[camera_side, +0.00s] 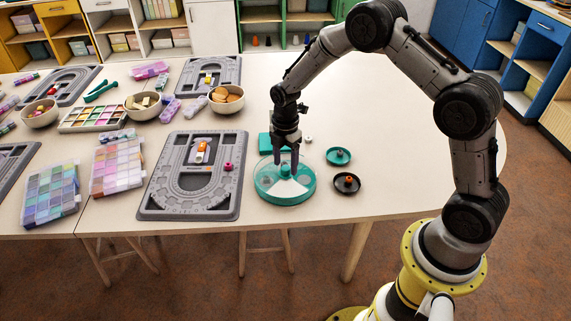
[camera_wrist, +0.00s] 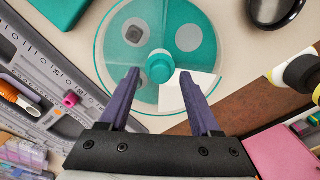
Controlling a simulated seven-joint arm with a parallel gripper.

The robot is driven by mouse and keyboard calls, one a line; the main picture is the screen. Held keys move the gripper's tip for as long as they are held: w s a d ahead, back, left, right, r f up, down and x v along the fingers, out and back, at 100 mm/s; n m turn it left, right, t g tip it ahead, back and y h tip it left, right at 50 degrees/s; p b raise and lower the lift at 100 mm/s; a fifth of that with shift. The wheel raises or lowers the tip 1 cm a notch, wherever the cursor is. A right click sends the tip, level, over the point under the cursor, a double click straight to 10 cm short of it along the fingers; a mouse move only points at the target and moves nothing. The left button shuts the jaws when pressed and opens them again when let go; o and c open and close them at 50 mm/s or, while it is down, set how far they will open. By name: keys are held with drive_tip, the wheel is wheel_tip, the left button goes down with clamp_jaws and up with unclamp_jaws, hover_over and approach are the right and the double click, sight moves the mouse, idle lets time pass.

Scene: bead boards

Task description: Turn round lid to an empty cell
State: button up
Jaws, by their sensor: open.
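The round teal case (camera_side: 272,194) stands on the table below my gripper (camera_side: 286,163). Its clear lid has a teal knob (camera_wrist: 160,66) in the middle. A white wedge (camera_wrist: 196,94) shows on the near right side in the wrist view; I cannot tell whether it is an opening or part of the lid. My gripper also shows in the wrist view (camera_wrist: 159,79). It is open and points down, its fingertips either side of the knob in that view; I cannot tell contact.
A grey bead board (camera_side: 230,200) with a magenta bead (camera_side: 228,167) lies left of the case. A teal dish (camera_side: 345,161) and a black dish (camera_side: 338,190) stand to its right. A teal block (camera_side: 264,142) is behind it. The table at far right is clear.

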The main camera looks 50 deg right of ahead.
wheel_tip(320, 180, up, 13)
idle(0.3)
wheel_tip(320, 180, up, 9)
drive_tip(key=t, duration=0.2)
hover_over(285, 168)
drive_tip(key=s+a, duration=0.1)
drive_tip(key=s, duration=0.1)
drive_tip(key=s+a+r+m+t, duration=0.2)
drive_tip(key=s+r, duration=0.6)
drive_tip(key=r, duration=0.1)
drive_tip(key=s+r+m+t, duration=0.2)
drive_tip(key=s+m, duration=0.4)
drive_tip(key=s, duration=0.5)
drive_tip(key=s+f+m, duration=0.6)
drive_tip(key=s+m, duration=0.2)
drive_tip(key=m, duration=0.2)
drive_tip(key=shift+s+a+f, duration=0.15)
drive_tip(key=shift+a, duration=0.25)
